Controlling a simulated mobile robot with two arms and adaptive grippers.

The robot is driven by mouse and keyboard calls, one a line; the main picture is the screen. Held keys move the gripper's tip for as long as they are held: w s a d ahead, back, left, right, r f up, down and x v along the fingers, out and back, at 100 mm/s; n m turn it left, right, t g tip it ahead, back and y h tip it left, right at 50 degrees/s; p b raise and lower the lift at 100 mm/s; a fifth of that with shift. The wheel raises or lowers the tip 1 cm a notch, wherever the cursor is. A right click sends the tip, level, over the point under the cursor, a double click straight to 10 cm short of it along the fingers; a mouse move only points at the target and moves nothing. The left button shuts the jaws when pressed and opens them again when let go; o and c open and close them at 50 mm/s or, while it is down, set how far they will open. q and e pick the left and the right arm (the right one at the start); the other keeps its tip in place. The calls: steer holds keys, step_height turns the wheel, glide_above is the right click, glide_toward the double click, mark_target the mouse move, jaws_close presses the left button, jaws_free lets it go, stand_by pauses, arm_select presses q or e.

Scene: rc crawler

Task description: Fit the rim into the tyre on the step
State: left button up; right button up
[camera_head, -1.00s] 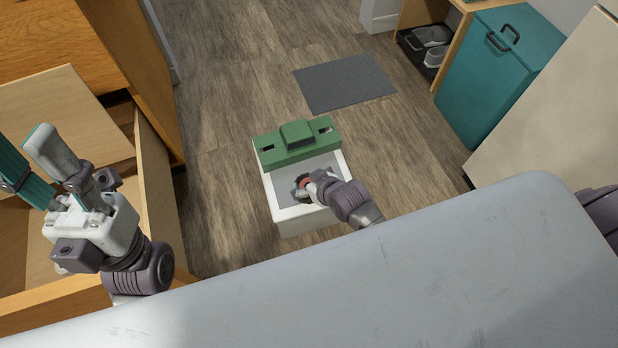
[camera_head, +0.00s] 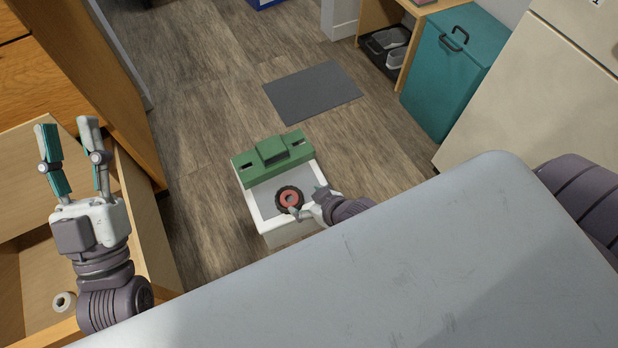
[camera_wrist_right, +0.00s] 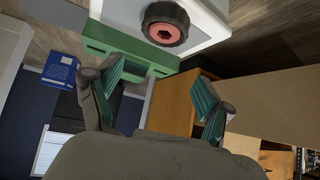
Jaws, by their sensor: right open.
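The black tyre (camera_head: 277,202) lies flat on the grey top of the white step (camera_head: 255,206). The red rim (camera_head: 290,198) sits inside the tyre's ring, and both also show in the right wrist view, tyre (camera_wrist_right: 151,12) and rim (camera_wrist_right: 165,31). There the rim has a dark hexagonal centre. How deep it sits I cannot tell. My right gripper (camera_head: 307,202) is open and empty, just right of the tyre in the head view; its spread fingers also show in the wrist view (camera_wrist_right: 163,88). My left gripper (camera_head: 67,124) is open and empty above the open drawer.
A green block (camera_head: 273,158) stands at the step's far end. The open wooden drawer (camera_head: 150,235) holds a small white ring (camera_head: 64,301). A grey mat (camera_head: 312,92) and teal bin (camera_head: 455,70) stand beyond.

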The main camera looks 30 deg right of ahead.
steer(key=w+a+r+t+y, duration=0.1)
steer(key=w+r+t, duration=0.15)
steer(key=r, duration=0.55)
steer(key=w+a+r+t+y, duration=0.1)
steer(key=w+r+t, duration=0.15)
steer(key=r, duration=0.55)
steer(key=w+a+r+t, duration=0.15)
steer(key=r+t, duration=0.25)
steer(key=r, duration=0.4)
arm_select(q)
steer(key=shift+w+f+g, duration=0.3)
steer(key=shift+f, duration=0.05)
arm_select(e)
steer(key=s+r+t+y, duration=0.1)
steer(key=s+r+t, duration=0.1)
steer(key=r, duration=0.7)
steer(key=s+d+r+t, duration=0.1)
steer(key=s+r+t, duration=0.2)
steer(key=r, duration=0.6)
steer(key=shift+r+t+y, duration=0.2)
steer(key=shift+t+y, duration=0.2)
steer(key=shift+t, duration=0.5)
arm_select(q)
steer(key=shift+s, duration=0.1)
